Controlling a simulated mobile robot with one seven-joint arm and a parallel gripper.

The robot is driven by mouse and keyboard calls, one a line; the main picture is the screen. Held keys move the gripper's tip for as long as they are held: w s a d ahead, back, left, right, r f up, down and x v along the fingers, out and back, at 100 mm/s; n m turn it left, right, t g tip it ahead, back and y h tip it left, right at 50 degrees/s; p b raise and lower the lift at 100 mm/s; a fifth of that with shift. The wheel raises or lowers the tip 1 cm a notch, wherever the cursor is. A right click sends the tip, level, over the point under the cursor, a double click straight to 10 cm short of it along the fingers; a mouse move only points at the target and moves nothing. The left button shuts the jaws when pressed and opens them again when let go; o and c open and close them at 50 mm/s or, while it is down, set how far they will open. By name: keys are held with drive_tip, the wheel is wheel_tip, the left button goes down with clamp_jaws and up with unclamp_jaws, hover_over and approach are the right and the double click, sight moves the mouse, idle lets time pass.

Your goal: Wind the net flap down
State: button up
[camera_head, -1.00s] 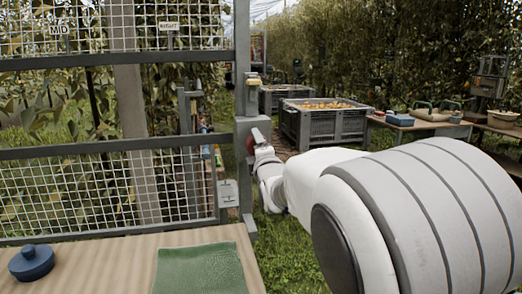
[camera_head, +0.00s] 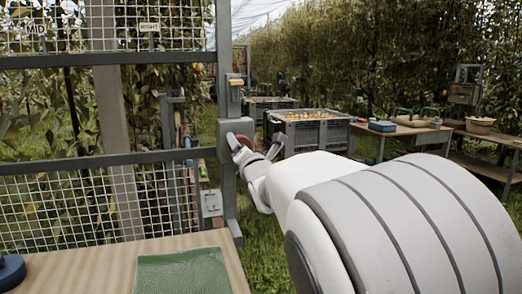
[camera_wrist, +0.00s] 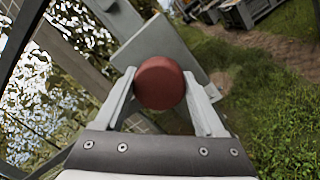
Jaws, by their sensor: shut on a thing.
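The net flap (camera_head: 80,100) is a framed wire-mesh panel at the left of the head view, with a dark crossbar and two small signs. A grey box (camera_head: 228,135) sits on its right post. A red knob (camera_head: 240,141) shows in front of that box. In the wrist view the round red knob (camera_wrist: 160,83) lies between the two fingers of my gripper (camera_wrist: 162,90), which is shut on it. The grey plate of the box (camera_wrist: 160,50) is behind the knob. In the head view my gripper (camera_head: 246,152) is small and partly hidden by my arm.
A wooden table (camera_head: 95,270) with a green mat (camera_head: 182,270) and a blue lidded pot (camera_head: 10,272) stands front left. Grey crates (camera_head: 318,135) holding fruit stand behind. A bench (camera_head: 420,132) with trays is at the right. Grass lies between.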

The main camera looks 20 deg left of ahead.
drive_tip(key=shift+r, duration=0.15)
drive_tip(key=o, duration=1.3)
drive_tip(key=shift+a, duration=0.1)
drive_tip(key=p+v, duration=0.2)
drive_tip(key=v, duration=1.5)
drive_tip(key=shift+s+p, duration=0.2)
drive_tip(key=shift+p, duration=0.15)
